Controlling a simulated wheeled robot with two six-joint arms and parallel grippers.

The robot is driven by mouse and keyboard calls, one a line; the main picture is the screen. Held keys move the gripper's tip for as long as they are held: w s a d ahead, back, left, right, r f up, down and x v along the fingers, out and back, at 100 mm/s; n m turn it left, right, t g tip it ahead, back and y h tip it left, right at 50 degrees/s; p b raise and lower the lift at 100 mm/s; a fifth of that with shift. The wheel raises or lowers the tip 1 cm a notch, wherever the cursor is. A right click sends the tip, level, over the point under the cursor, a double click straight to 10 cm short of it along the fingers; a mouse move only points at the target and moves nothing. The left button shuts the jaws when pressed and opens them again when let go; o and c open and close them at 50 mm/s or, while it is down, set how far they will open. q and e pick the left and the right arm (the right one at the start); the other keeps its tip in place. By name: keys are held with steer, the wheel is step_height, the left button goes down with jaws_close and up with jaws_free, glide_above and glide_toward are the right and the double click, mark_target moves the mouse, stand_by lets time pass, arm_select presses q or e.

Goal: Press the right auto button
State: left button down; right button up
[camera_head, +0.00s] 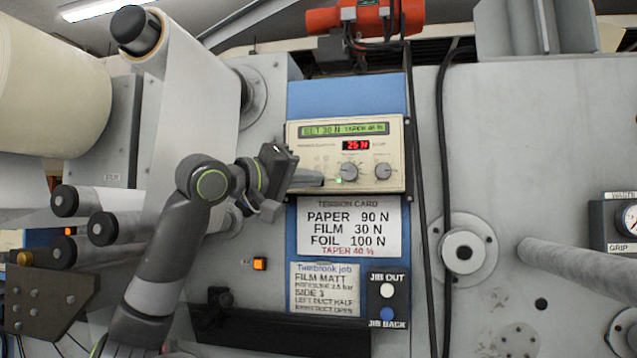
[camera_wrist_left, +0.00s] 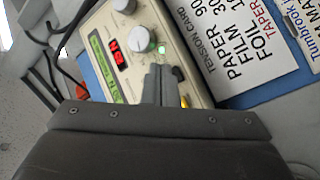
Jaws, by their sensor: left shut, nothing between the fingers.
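The cream tension controller (camera_head: 393,160) is mounted on the blue panel. It has a green display (camera_head: 345,129), a red readout (camera_head: 356,145), two grey knobs and a lit green lamp (camera_head: 339,181). My left gripper (camera_head: 318,181) is shut and empty, with its tips at the controller's lower left face, just left of the lamp. In the left wrist view the shut fingers (camera_wrist_left: 161,84) lie over the controller's face close to the lit lamp (camera_wrist_left: 161,48). A small yellow spot (camera_wrist_left: 184,101) shows beside the fingers. No auto button is readable; the fingers hide part of the face. I cannot tell whether they touch it. My right gripper is not in view.
A tension card (camera_head: 347,225) and a job card (camera_head: 325,288) are below the controller. A jib button plate (camera_head: 387,298) has white and blue buttons. Dark cables (camera_head: 420,200) hang at the right. A white web roll (camera_head: 200,120) and rollers stand at the left.

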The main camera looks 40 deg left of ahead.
arm_select(q)
steer(key=shift+s+d+b, duration=0.25)
steer(key=shift+s+d, duration=0.2)
steer(key=shift+s, duration=0.4)
steer(key=shift+s+d+b, duration=0.2)
steer(key=shift+s+d, duration=0.25)
steer(key=shift+s, duration=0.4)
steer(key=shift+s+d+b, duration=0.25)
steer(key=shift+s+d, duration=0.2)
steer(key=shift+s, duration=0.4)
steer(key=shift+f, duration=0.1)
